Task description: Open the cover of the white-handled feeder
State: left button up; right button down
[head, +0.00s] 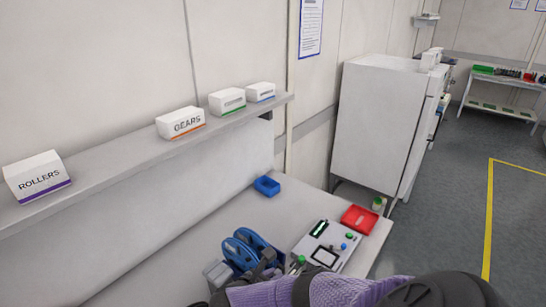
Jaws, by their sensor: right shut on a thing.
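My right gripper (266,266) is low in the head view, at the end of the arm with the purple sleeve. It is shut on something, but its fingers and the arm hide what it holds. Two blue ring-shaped parts (240,248) stand just behind and left of it, close to the fingers. A grey block (217,272) sits to the left of these parts. I cannot make out a white handle or a feeder cover. My left gripper is not in view.
A control box (326,246) with a screen and green buttons, a red tray (359,219) and a blue bin (267,186) are on the bench (185,262). A shelf (100,178) with labelled boxes runs above. Bench space at left is clear.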

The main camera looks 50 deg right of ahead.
jog(key=shift+s+a+f+h+b, duration=0.1)
jog(key=shift+a+f+h+b, duration=0.3)
jog(key=shift+a+h+b, duration=0.55)
jog(key=shift+d+h, duration=0.15)
jog(key=shift+h, duration=0.1)
jog(key=c, duration=0.6)
grip_release()
jog(key=shift+d, duration=0.1)
jog(key=p+v, duration=0.1)
jog(key=v, duration=0.9)
